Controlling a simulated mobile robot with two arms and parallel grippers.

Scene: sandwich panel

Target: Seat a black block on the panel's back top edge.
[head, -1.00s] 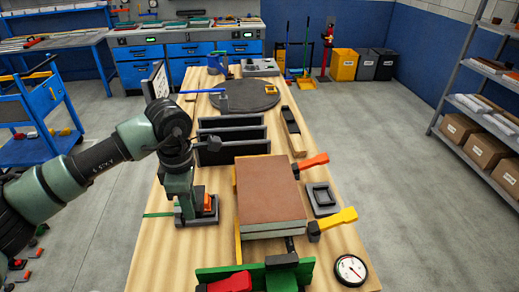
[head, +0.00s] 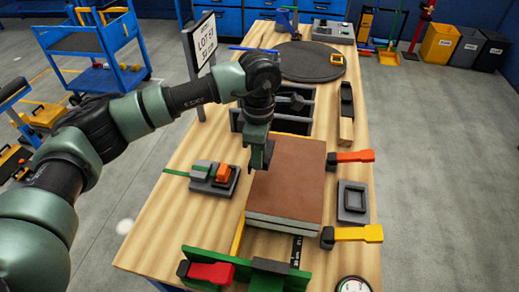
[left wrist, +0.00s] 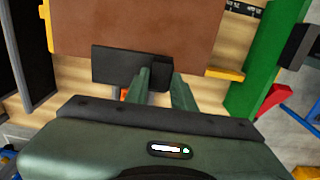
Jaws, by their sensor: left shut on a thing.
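The brown panel (head: 290,180), with pale layered sides, lies flat on the wooden table. My left gripper (head: 262,160) is over the panel's far left corner area. In the left wrist view, a black block (left wrist: 115,66) sits at the fingertips of the left gripper (left wrist: 160,88), which is shut on it. The block overlaps the edge of the brown panel (left wrist: 140,25) in that view; I cannot tell whether they touch. My right gripper is not in view.
Red-orange (head: 352,157) and yellow (head: 350,234) clamps stand at the panel's right side. A green fence (head: 240,266) is at the near end. A small tray (head: 215,185) with grey and orange pieces lies left of the panel. Black racks stand behind it.

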